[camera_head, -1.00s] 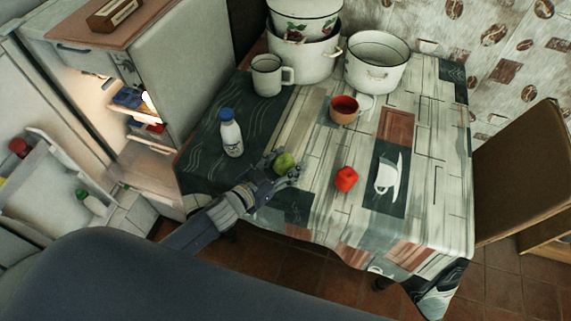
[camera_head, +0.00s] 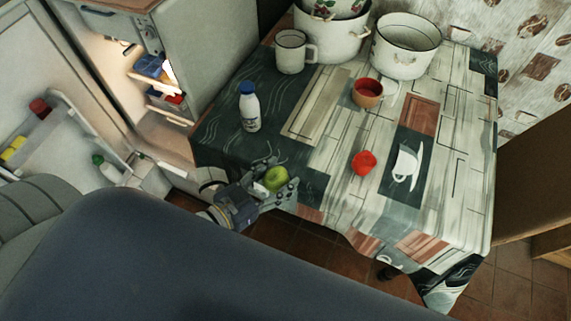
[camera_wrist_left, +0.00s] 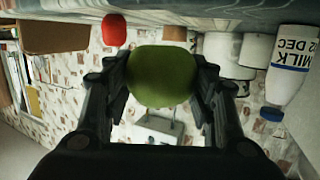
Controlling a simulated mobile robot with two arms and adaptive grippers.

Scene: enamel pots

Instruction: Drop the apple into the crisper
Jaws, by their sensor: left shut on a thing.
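A green apple (camera_head: 276,179) is held between the fingers of my left gripper (camera_head: 268,186), near the table's front left edge in the head view. In the left wrist view the apple (camera_wrist_left: 162,76) sits between both fingers of the gripper (camera_wrist_left: 160,85), which is shut on it. The open fridge (camera_head: 150,90) stands at the left with its inside lit. Drawers or shelves with blue and red items show in it, but I cannot tell which part is the crisper. My right gripper is not in view.
A milk bottle (camera_head: 249,108) stands on the table near the gripper. A red tomato-like item (camera_head: 364,163), an orange-brown cup (camera_head: 367,93), a white mug (camera_head: 291,52) and enamel pots (camera_head: 405,47) are also there. The open fridge door (camera_head: 40,95) is at far left.

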